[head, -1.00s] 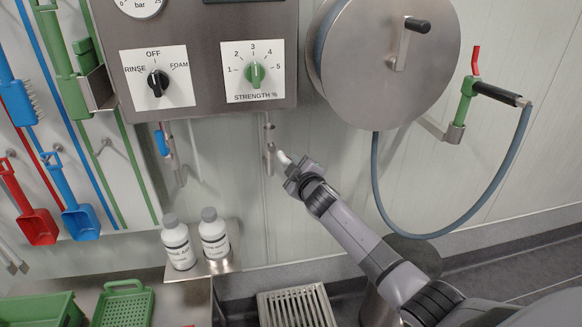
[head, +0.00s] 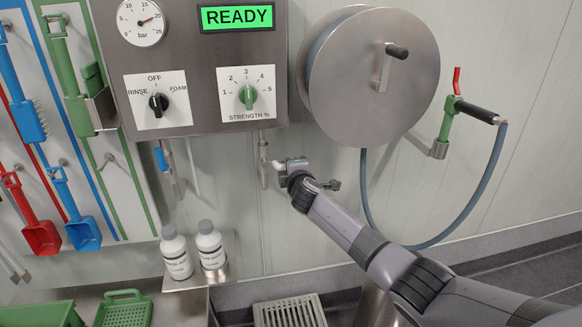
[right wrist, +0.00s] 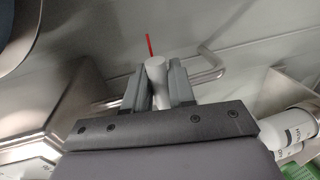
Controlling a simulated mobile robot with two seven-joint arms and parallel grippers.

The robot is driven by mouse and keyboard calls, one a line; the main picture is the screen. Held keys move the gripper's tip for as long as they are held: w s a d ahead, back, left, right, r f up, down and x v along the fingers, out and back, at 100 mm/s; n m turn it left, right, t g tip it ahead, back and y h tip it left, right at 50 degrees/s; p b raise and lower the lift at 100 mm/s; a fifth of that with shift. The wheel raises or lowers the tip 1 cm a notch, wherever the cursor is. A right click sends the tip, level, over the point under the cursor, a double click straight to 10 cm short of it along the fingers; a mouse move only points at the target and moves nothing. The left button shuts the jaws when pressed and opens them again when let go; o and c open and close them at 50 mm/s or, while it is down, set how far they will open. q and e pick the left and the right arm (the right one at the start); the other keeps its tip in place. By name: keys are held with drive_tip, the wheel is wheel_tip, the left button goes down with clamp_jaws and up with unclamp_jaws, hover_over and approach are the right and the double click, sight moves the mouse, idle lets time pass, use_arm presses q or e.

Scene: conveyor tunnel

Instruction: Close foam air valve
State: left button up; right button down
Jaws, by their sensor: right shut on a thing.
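A metal pipe with a valve body (head: 263,160) hangs below the right part of the control panel in the head view. A short pale handle (head: 278,164) shows between this pipe and my right gripper (head: 284,165). In the right wrist view, my right gripper (right wrist: 158,88) is shut on the pale, round-ended handle (right wrist: 156,72), which stands between its two grey fingers. The handle's joint with the valve is hard to make out. My left gripper is not in view.
The control panel (head: 205,75) above has a green READY display (head: 237,17), a gauge (head: 142,20) and two knobs. A hose reel (head: 345,75) is at the upper right. Two white bottles (head: 210,246) stand on a shelf below. A blue-handled valve (head: 161,158) hangs to the left.

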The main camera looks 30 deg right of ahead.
drive_tip(key=shift+r, duration=0.1)
idle(0.4)
drive_tip(key=c, duration=1.1)
unclamp_jaws()
drive_tip(key=p+v, duration=0.1)
drive_tip(key=v, duration=0.6)
drive_tip(key=shift+p, duration=0.4)
